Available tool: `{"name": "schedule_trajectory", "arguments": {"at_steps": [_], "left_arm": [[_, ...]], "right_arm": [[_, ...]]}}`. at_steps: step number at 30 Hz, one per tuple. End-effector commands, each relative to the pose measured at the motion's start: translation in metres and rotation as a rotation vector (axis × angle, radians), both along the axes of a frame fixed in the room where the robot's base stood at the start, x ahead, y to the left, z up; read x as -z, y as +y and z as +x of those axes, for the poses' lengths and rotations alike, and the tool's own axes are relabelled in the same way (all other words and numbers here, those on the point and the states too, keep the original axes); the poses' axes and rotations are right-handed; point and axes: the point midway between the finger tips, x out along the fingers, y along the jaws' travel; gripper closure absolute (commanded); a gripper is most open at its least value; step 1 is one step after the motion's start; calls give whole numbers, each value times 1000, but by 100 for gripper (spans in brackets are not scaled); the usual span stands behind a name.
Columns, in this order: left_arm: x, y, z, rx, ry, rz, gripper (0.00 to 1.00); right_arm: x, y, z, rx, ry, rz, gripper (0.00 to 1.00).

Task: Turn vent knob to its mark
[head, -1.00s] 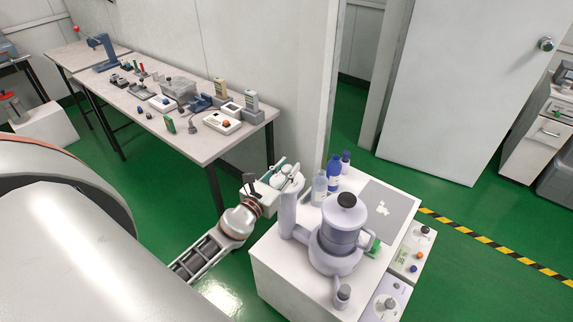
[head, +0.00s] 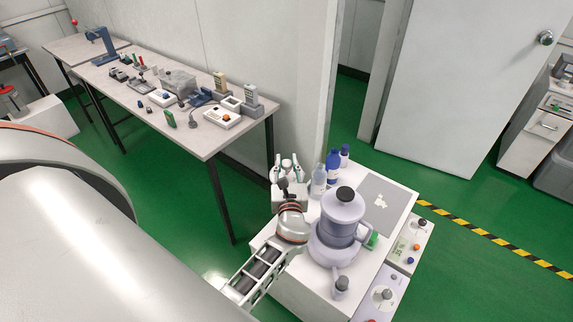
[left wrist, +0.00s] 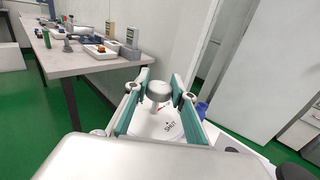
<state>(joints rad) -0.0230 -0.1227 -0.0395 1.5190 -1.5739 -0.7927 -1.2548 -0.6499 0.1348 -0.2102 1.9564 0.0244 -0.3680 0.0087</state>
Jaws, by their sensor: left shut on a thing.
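The vent knob (left wrist: 158,91) is a grey round knob above a white dial face (left wrist: 150,127) printed with "SHUT" and a small red mark, in the left wrist view. My left gripper (left wrist: 162,80) has its teal-padded fingers on either side of the knob and is shut on it. In the head view my left gripper (head: 286,164) is at the left rear of the white bench, beside the bottles. My own wrist hides the knob and its pipe there. My right gripper is in neither current view.
A lavender lidded vessel (head: 340,225) stands close to the right of my wrist. A clear bottle (head: 318,181) and a blue bottle (head: 333,167) stand near the gripper. A long table (head: 200,140) with several testers is at the left. Green floor lies between.

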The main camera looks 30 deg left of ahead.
Motion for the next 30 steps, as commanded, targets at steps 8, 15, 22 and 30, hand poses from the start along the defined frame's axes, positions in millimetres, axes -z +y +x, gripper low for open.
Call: {"name": "schedule_trajectory", "arguments": {"at_steps": [8,15,22,30], "left_arm": [[4,-1,-1,-64,6,-6,97],[4,-1,-1,-73,6,-4,97],[4,-1,-1,-72,6,-4,68],[2,0,0,-73,2,-2,58]], "right_arm": [[-2,4,3,-6,-13,6,60],[1,1,2,-6,-8,1,60],[4,0,0,-6,-3,-2,60],[5,0,1,-5,-2,-2,60]]}}
